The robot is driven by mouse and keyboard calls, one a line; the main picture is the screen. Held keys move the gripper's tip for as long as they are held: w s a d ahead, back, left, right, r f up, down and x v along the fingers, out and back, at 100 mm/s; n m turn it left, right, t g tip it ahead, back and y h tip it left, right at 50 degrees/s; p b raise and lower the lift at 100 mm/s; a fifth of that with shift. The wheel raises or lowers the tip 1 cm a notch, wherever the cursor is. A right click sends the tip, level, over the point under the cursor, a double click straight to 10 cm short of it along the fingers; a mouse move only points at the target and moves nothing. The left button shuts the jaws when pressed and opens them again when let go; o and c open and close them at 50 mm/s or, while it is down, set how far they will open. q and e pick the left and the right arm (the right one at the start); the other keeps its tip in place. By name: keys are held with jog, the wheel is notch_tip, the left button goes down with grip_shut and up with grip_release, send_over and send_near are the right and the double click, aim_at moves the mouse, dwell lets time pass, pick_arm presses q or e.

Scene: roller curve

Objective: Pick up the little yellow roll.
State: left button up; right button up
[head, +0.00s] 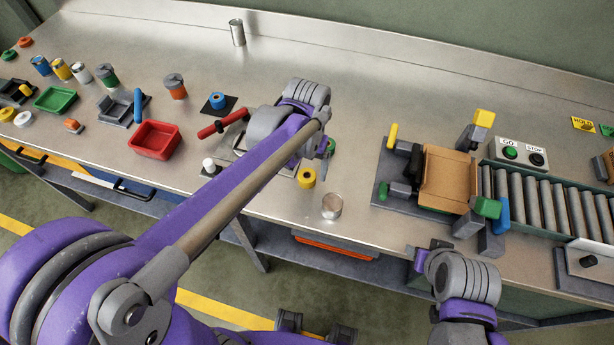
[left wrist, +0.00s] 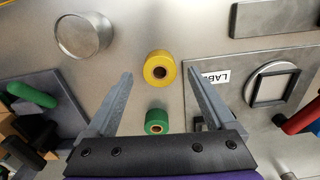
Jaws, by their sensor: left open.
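The little yellow roll (head: 306,177) stands on the steel bench near its front edge, its dark core facing up in the left wrist view (left wrist: 160,69). My left gripper (left wrist: 160,74) is open, with a fingertip to either side of the yellow roll in the picture. Nothing is held, and I cannot tell its height above the roll. In the head view my left arm partly hides the gripper (head: 314,156). A green roll (left wrist: 156,122) lies between the fingers, nearer the palm. My right gripper (head: 428,256) is low at the bench's front edge, its jaws unclear.
A round metal piece (head: 332,206) stands right of the yellow roll. A labelled plate (left wrist: 230,102) lies beside the rolls. A fixture with a brown box (head: 448,180) and a roller conveyor (head: 540,200) are to the right. A red bin (head: 155,139) is to the left.

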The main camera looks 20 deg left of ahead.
pick_arm(q)
jog(key=shift+f, duration=0.95)
jog(key=shift+c, duration=0.2)
grip_shut()
jog(key=shift+r, duration=0.15)
